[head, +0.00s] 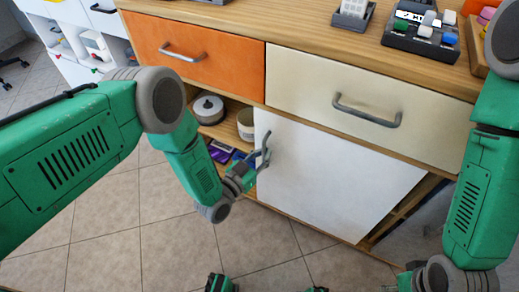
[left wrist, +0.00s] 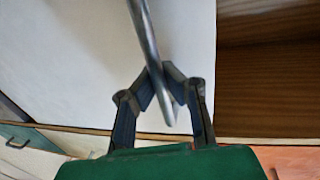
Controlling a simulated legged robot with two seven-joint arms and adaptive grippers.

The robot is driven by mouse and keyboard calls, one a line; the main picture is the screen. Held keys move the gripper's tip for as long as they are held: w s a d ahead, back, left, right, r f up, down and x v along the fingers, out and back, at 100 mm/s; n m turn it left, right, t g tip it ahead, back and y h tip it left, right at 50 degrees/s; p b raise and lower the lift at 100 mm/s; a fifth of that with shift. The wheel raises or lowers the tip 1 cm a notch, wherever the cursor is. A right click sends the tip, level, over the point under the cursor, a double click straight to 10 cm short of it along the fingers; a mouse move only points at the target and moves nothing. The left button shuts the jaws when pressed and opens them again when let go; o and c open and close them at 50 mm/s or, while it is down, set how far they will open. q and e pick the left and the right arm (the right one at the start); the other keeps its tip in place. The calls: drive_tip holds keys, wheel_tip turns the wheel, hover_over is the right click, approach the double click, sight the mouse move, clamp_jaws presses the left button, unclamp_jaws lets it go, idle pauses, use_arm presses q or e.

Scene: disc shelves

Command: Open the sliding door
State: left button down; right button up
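The white sliding door (head: 335,180) stands in the lower part of the wooden cabinet, with open gaps to its left and right. Its grey bar handle (head: 266,143) is near the door's left edge. My left gripper (head: 257,162) is at this handle. In the left wrist view, the handle (left wrist: 143,30) passes between the fingers, and the fingertips (left wrist: 156,80) close in on it from both sides. The door (left wrist: 75,55) fills the left and middle of that view. My right arm comes down at the right of the head view; its fingers are not visible.
An orange drawer (head: 190,50) and a cream drawer (head: 375,100) sit above the door. The left opening holds a round grey tin (head: 208,109) and a pale bowl (head: 246,125). A dark keypad-like device (head: 420,35) is on the cabinet top. Tiled floor is clear in front.

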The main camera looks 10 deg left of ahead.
use_arm(q)
drive_tip(key=shift+s+a+f, duration=0.1)
drive_tip(key=shift+a+f, duration=0.1)
drive_tip(key=shift+a, duration=0.15)
drive_tip(key=c, duration=1.6)
unclamp_jaws()
drive_tip(key=shift+a, duration=0.45)
drive_tip(key=shift+d+r, duration=0.15)
drive_tip(key=shift+d, duration=0.15)
drive_tip(key=v, duration=1.2)
use_arm(e)
drive_tip(key=shift+a+r, duration=0.1)
drive_tip(key=shift+a, duration=0.2)
use_arm(q)
drive_tip(key=shift+a, duration=0.3)
use_arm(e)
drive_tip(key=shift+a, duration=0.2)
